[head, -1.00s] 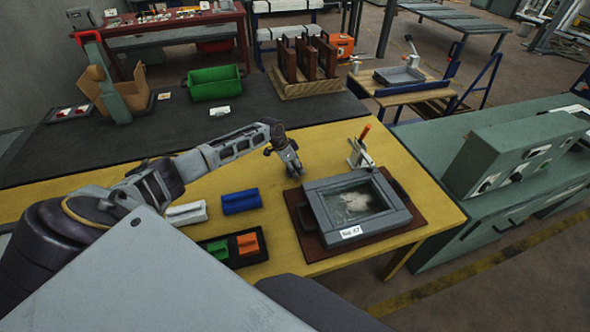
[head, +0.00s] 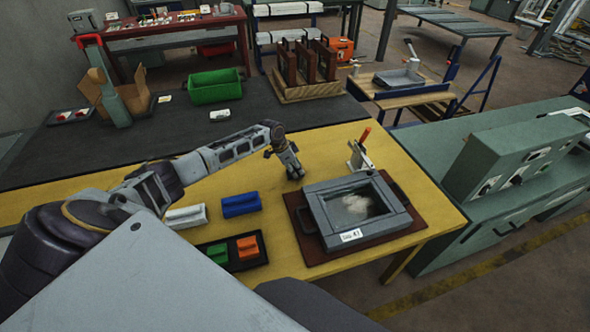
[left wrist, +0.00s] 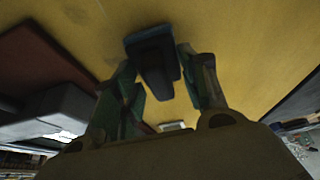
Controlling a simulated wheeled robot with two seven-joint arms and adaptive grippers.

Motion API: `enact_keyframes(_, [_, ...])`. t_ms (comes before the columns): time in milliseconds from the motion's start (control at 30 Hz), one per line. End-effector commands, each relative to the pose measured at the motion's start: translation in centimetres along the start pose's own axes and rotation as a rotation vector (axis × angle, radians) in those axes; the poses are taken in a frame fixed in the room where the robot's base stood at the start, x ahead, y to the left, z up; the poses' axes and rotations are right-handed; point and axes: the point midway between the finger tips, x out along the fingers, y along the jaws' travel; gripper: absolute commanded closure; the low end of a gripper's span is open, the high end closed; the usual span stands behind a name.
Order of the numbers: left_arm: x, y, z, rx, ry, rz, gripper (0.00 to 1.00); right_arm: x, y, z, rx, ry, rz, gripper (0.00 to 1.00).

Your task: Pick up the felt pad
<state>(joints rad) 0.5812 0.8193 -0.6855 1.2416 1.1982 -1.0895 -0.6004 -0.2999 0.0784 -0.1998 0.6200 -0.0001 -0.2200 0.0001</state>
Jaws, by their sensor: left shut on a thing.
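My left gripper (head: 294,174) is above the yellow table, between the blue block and the grey frame, in the head view. In the left wrist view, its two fingers (left wrist: 160,90) stand on either side of a dark piece with a blue-grey edge (left wrist: 155,62), and they are shut on it. This looks like the felt pad, but it is in shadow and its material is hard to tell. In the head view the gripper mostly hides it, and I cannot tell whether it touches the table. My right gripper is not in view.
A grey frame (head: 323,217) with a window lies on a brown board (head: 300,228) at right, an orange-tipped clamp (head: 358,155) behind it. A blue block (head: 241,205), a white block (head: 187,216) and a black tray (head: 240,264) with green and orange blocks stand at left.

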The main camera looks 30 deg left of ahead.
Motion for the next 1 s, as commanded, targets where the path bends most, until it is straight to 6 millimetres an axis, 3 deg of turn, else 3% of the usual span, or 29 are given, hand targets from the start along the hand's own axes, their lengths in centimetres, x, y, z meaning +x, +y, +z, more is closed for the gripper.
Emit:
enact_keyframes(700, [-8.0, 0.0, -3.4, 0.001, 0.003, -0.001, 0.81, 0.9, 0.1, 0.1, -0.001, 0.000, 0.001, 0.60])
enact_keyframes(1000, [-8.9, 0.0, -3.7, -0.001, 0.001, 0.000, 0.81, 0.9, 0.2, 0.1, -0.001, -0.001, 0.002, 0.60])
